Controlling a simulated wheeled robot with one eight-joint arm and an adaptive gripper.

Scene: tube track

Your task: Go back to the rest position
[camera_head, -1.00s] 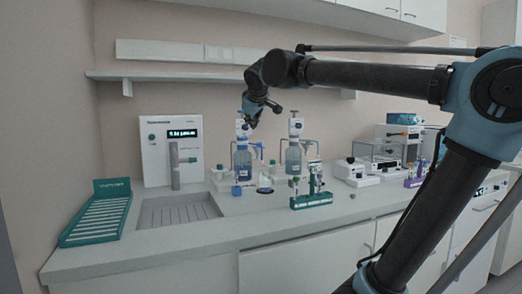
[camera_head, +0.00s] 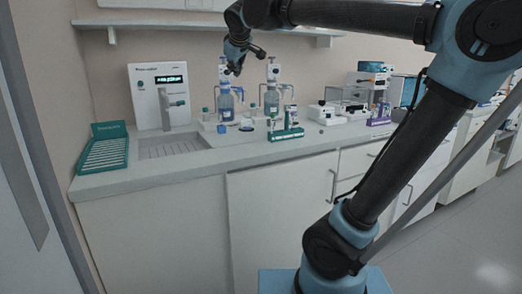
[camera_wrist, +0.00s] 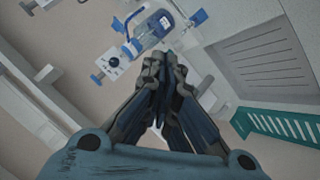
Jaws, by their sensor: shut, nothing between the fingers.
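My gripper (camera_head: 236,68) hangs at the end of my raised arm, in front of the wall and above the counter in the head view. In the wrist view my gripper (camera_wrist: 163,78) has its fingers together with nothing held between them. Below it in the head view stand two dispenser bottles, the left bottle (camera_head: 226,107) and the right bottle (camera_head: 271,102). A bottle with a blue dispenser top (camera_wrist: 150,30) shows beyond the fingertips in the wrist view.
The counter (camera_head: 150,178) carries a green slotted rack (camera_head: 103,150), a sink (camera_head: 172,146), a white panel unit with display (camera_head: 156,95), a green tube rack (camera_head: 286,134) and a purple rack (camera_head: 378,121). A shelf (camera_head: 160,23) runs along the wall. Floor (camera_head: 450,250) is clear at right.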

